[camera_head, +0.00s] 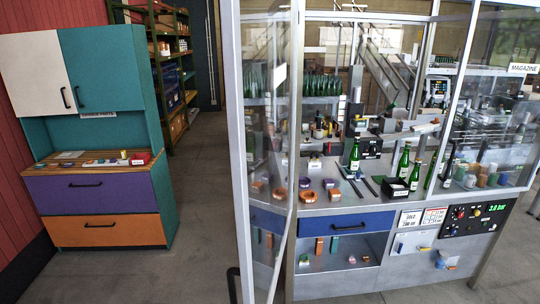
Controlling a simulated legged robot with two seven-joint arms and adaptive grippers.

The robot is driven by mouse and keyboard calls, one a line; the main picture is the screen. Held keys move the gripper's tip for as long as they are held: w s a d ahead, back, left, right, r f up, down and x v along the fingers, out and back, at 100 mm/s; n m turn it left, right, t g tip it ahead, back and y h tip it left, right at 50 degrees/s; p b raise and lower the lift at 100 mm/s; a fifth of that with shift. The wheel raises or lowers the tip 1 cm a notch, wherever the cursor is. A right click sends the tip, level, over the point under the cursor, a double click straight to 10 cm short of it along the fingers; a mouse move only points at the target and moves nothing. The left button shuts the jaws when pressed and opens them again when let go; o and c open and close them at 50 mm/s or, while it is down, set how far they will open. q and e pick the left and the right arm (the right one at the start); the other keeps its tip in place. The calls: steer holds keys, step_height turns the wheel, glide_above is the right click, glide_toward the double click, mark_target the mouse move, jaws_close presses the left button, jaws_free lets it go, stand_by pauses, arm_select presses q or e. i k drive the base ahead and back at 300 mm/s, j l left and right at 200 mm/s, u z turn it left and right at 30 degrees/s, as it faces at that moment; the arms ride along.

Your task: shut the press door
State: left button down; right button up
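A tall glass door in a pale metal frame (240,150) stands swung out toward me at the left front of the machine. It appears open, and the front opening beside it shows the worktop (330,200). A dark vertical bar, seemingly its handle (233,286), shows low at its outer edge and is cut off by the picture's bottom. Bottles and orange rings show through the glass. Neither of my grippers is in view.
Green bottles (354,155) stand on the worktop, with a blue drawer (345,224) below and a control panel (474,217) at right. A teal cabinet (108,80) stands left. Grey floor (200,200) between cabinet and door is clear.

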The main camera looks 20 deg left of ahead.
mark_target(286, 73)
steer(key=i+j, duration=0.1)
steer(key=j, duration=0.3)
steer(key=i+j+z, duration=0.1)
steer(key=j, duration=0.25)
steer(key=i+j, duration=0.15)
steer(key=j, duration=0.25)
steer(key=i+j+z, duration=0.15)
steer(key=j, duration=0.25)
